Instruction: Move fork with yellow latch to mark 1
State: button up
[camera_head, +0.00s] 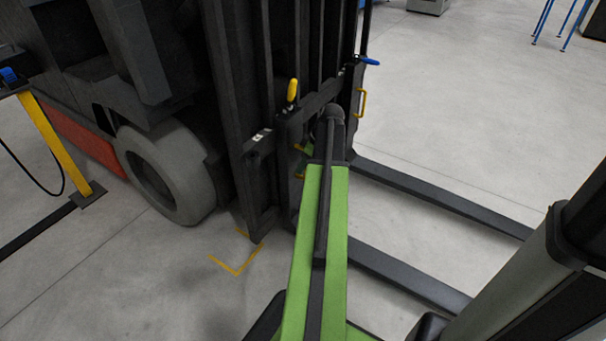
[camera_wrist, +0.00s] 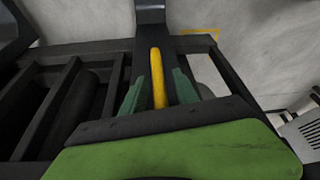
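A yellow latch (camera_head: 292,90) stands on top of the forklift's carriage, left of my arm's end. The near fork (camera_head: 405,278) runs low across the floor to the right. My gripper (camera_head: 303,158) is at the carriage, largely hidden behind my green arm in the head view. In the wrist view, a yellow bar (camera_wrist: 158,80) lies between the two green fingers of my gripper (camera_wrist: 160,82). The fingers look open with narrow gaps beside the bar. Whether either one touches it is hard to see. No numbered mark is legible.
A blue latch (camera_head: 369,61) sits farther along the carriage, above the far fork (camera_head: 445,198). A yellow handle (camera_head: 361,102) sticks out there. The forklift's wheel (camera_head: 170,175) is at left. Yellow corner tape (camera_head: 237,267) lies on the floor.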

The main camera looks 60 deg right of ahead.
grip_shut()
jog(key=shift+f, duration=0.1)
dwell(1.4)
